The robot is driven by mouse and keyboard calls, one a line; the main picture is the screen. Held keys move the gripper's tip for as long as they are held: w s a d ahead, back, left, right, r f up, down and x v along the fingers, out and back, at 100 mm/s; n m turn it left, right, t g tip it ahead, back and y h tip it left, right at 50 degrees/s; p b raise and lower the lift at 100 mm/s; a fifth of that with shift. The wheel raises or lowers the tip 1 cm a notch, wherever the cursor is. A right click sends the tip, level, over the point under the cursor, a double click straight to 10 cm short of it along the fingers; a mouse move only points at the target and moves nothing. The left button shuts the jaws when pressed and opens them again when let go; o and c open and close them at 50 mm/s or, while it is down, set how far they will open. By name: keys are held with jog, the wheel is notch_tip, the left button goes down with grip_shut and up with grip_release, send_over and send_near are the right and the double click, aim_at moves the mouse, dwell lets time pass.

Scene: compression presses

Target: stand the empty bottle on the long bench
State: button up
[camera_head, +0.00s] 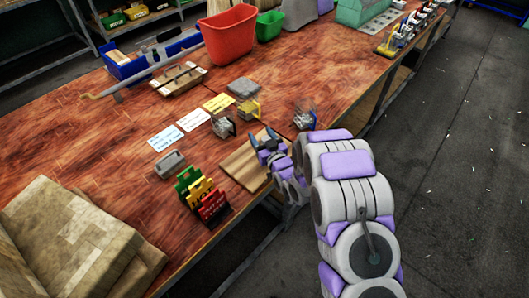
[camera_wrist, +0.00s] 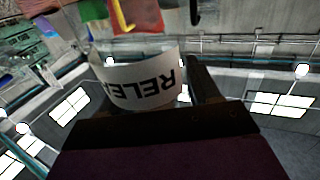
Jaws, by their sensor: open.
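The long bench (camera_head: 110,110) has a red-brown wooden top. My gripper (camera_head: 268,143) is open, low over its front edge beside a wooden board. In the wrist view a dark finger (camera_wrist: 200,85) rises beside a curved white label (camera_wrist: 145,80) with black letters, partly readable as "RELE". The label seems to be on a clear bottle, whose outline I cannot make out; I cannot tell whether it touches the fingers. I cannot tell which is the empty bottle.
Green, yellow and red holders (camera_head: 202,194) stand left of my gripper, near a wooden board (camera_head: 242,167). Flat cards (camera_head: 166,139) lie behind. A red bin (camera_head: 230,35) and a clamp tool (camera_head: 150,65) are farther back.

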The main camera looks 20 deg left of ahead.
jog(key=shift+d+r, duration=0.2)
jog(key=shift+d, duration=0.45)
jog(key=c, duration=0.5)
jog(key=shift+a+f, duration=0.15)
jog(key=shift+a, duration=0.3)
grip_shut()
jog(key=shift+d, duration=0.2)
